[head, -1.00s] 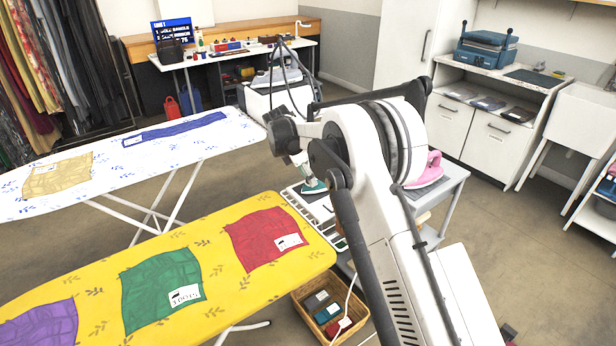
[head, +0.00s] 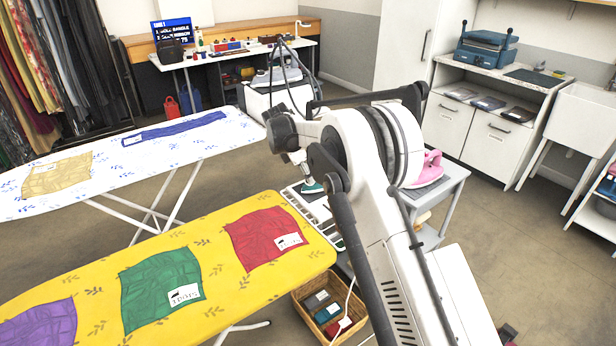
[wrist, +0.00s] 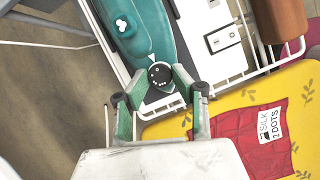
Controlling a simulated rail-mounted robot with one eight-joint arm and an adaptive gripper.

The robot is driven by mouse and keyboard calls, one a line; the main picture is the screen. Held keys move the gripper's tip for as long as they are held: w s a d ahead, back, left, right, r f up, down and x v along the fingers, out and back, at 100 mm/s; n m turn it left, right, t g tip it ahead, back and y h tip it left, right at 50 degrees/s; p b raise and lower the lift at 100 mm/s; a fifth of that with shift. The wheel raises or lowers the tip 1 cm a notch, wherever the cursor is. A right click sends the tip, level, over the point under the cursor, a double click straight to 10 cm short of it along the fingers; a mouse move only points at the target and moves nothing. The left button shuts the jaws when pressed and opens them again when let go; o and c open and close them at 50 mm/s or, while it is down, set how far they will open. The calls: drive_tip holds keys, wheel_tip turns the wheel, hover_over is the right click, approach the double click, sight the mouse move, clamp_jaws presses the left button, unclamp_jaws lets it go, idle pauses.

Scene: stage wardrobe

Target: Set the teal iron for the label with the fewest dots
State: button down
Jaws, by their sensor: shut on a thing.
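The teal iron (wrist: 138,30) lies on the rack at the end of the yellow board. It also shows in the head view (head: 311,188), partly hidden by my arm. Its round black dial (wrist: 160,73) has white marks, too small to read surely. My gripper (wrist: 160,82) has its two green-grey fingers on either side of the dial and is shut on it. A red cloth (head: 264,238) on the yellow board (head: 215,222) bears a white label (wrist: 272,121) reading "SILK 2 DOTS". A green cloth (head: 160,275) has a label (head: 184,295) whose number is unclear.
A pink iron (head: 429,172) stands on the grey cart right of my arm. A purple cloth (head: 40,325) lies at the near left. A wicker basket (head: 300,318) with small boxes stands on the floor. The white board (head: 150,160) behind holds tan and blue cloths.

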drive_tip(key=m+g, duration=0.1)
drive_tip(key=m, duration=0.1)
drive_tip(key=m+g+b, duration=0.1)
drive_tip(key=m, duration=0.2)
drive_tip(key=shift+w, duration=0.2)
drive_tip(key=m+g, duration=0.1)
drive_tip(key=m, duration=0.1)
drive_tip(key=m+g, duration=0.1)
drive_tip(key=m, duration=0.2)
drive_tip(key=shift+w+m, duration=0.15)
drive_tip(key=shift+m, duration=0.15)
drive_tip(key=shift+y, duration=0.3)
drive_tip(key=c, duration=1.4)
unclamp_jaws()
drive_tip(key=shift+c, duration=0.2)
